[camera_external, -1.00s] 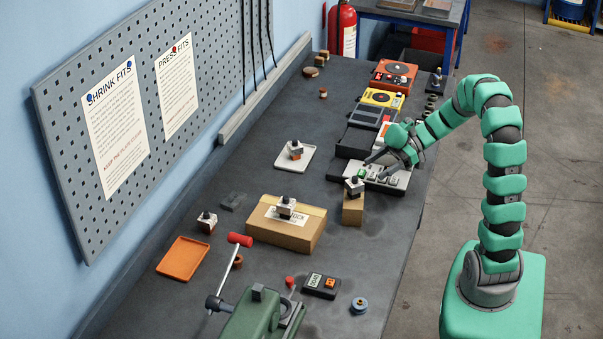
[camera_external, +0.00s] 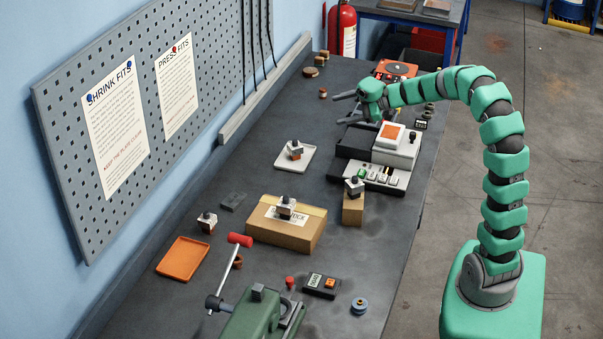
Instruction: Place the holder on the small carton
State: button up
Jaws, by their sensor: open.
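The small carton (camera_external: 352,210) stands upright on the bench, right of the large carton (camera_external: 270,232). A holder (camera_external: 354,186), dark on top with a pale block below, sits upright on the small carton. Similar holders stand on the large carton (camera_external: 286,206), on the white tray (camera_external: 295,150) and on the bare bench (camera_external: 207,222) near the orange tray. My gripper (camera_external: 345,108) is open and empty, above the far part of the bench. It is well apart from every holder, its fingers pointing left.
A button panel (camera_external: 383,180) and a white-and-orange device (camera_external: 397,142) stand near my arm. The orange tray (camera_external: 182,259) lies at the front left. A green machine with a red-knobbed lever (camera_external: 262,318) and a meter (camera_external: 321,286) are in front.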

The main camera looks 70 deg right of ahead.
jog(key=w+a+r+m+t+h, duration=0.1)
jog(key=w+r+t+h, duration=0.15)
jog(key=r, duration=0.65)
jog(key=w+a+r+m+t+h, duration=0.1)
jog(key=w+r+h, duration=0.25)
jog(key=r, duration=0.65)
jog(key=s+a+r+m+t+h, duration=0.1)
jog(key=a+r+m+h, duration=0.15)
jog(key=r, duration=0.35)
jog(key=s+a+r+m+h, duration=0.1)
jog(key=a+r+m, duration=0.15)
jog(key=r, duration=0.25)
jog(key=s+a+r+m+g+y, duration=0.1)
jog(key=s+a+r+y, duration=0.1)
jog(key=s+a, duration=0.4)
jog(key=s+a+r+m+g+y, duration=0.1)
jog(key=s+a+y, duration=0.3)
jog(key=a, duration=1.1)
jog(key=shift+s+a+r+m+g, duration=0.3)
jog(key=shift+s+r+m+g, duration=0.1)
jog(key=shift+s, duration=0.5)
